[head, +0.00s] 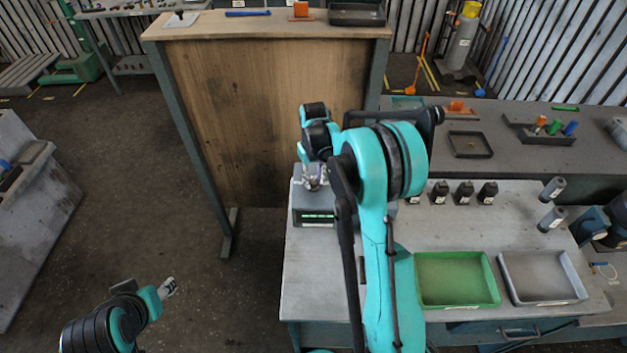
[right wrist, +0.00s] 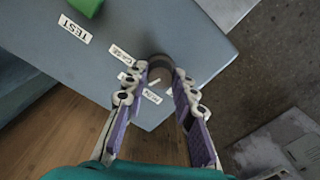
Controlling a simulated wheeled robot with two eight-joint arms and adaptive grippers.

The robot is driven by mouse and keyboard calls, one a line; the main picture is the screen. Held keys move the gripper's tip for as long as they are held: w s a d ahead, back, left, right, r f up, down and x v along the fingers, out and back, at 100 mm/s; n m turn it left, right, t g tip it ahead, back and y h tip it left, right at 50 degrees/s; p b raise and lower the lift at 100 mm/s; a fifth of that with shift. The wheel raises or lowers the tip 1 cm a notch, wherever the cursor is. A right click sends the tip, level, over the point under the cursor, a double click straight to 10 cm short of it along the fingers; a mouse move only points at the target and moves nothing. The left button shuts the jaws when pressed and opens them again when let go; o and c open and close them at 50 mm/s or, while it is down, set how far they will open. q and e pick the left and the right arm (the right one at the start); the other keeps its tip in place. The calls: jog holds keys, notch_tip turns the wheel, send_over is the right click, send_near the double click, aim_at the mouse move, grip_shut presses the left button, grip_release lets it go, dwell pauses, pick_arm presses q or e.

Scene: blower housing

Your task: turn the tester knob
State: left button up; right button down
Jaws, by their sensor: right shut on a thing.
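The tester is a grey box (head: 314,217) with a dark front at the left end of the light work table in the head view. Its grey top (right wrist: 175,28) fills the upper part of the right wrist view. The dark round knob (right wrist: 160,69) sits near the edge of that top, among small white labels. My right gripper (head: 314,184) is over the tester, and in the right wrist view its fingers (right wrist: 161,76) are shut on the knob from both sides. My left gripper (head: 169,287) hangs over the floor at lower left, away from the table; its opening is too small to judge.
A green button (right wrist: 88,5) and a TEST label lie at the tester top's far side. A green tray (head: 455,304), a grey tray (head: 545,300) and several dark cylinders (head: 465,192) are on the table to the right. A wooden panel (head: 270,110) stands behind the tester.

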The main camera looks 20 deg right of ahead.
aim_at(313, 181)
jog(key=shift+m, duration=0.4)
jog(key=c, duration=1.2)
grip_release()
notch_tip(313, 181, up, 12)
jog(key=shift+r, duration=0.1)
